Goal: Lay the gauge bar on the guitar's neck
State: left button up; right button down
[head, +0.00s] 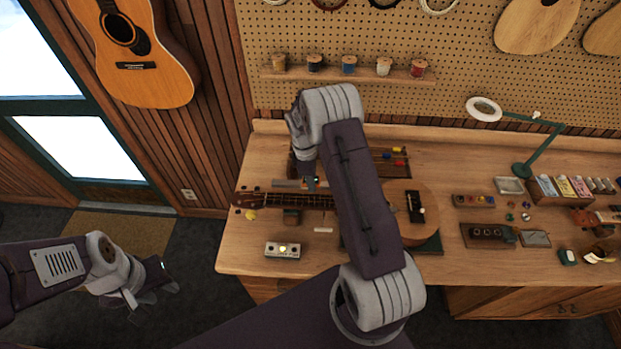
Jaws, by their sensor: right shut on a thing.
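The small guitar lies flat on the workbench. Its neck (315,201) points left and its pale body (428,203) is on the right, partly hidden by my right arm. My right gripper (309,184) points down at the neck's far edge, shut on a thin grey bar, the gauge bar (285,183). The bar runs roughly along the neck; whether it touches the strings I cannot tell. My arm hides part of the neck and of the gripper. My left gripper (152,288) is open and empty over the floor, left of the bench.
A dark block (292,217) is under the neck. A small white piece (323,230) and a metal box with a yellow light (283,250) lie in front. A green lamp (524,168), trays and small tools fill the bench's right side. Thread spools line a shelf (345,75) behind.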

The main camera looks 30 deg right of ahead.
jog(key=shift+s+r+p, duration=0.35)
jog(key=shift+r+p, duration=0.1)
jog(key=shift+p, duration=0.2)
jog(key=shift+d+f, duration=0.1)
jog(key=shift+w+f+b, duration=0.3)
jog(key=shift+w+f, duration=0.1)
jog(key=shift+f, duration=0.35)
notch_tip(320, 180, down, 5)
jog(key=b, duration=0.3)
jog(key=shift+s+r+b, duration=0.1)
jog(key=shift+s+b, duration=0.05)
jog(key=shift+b, duration=0.25)
jog(key=shift+f+b, duration=0.3)
jog(key=shift+f, duration=0.25)
jog(key=shift+r, duration=0.1)
jog(key=c, duration=0.6)
grip_release()
jog(key=shift+c, duration=0.2)
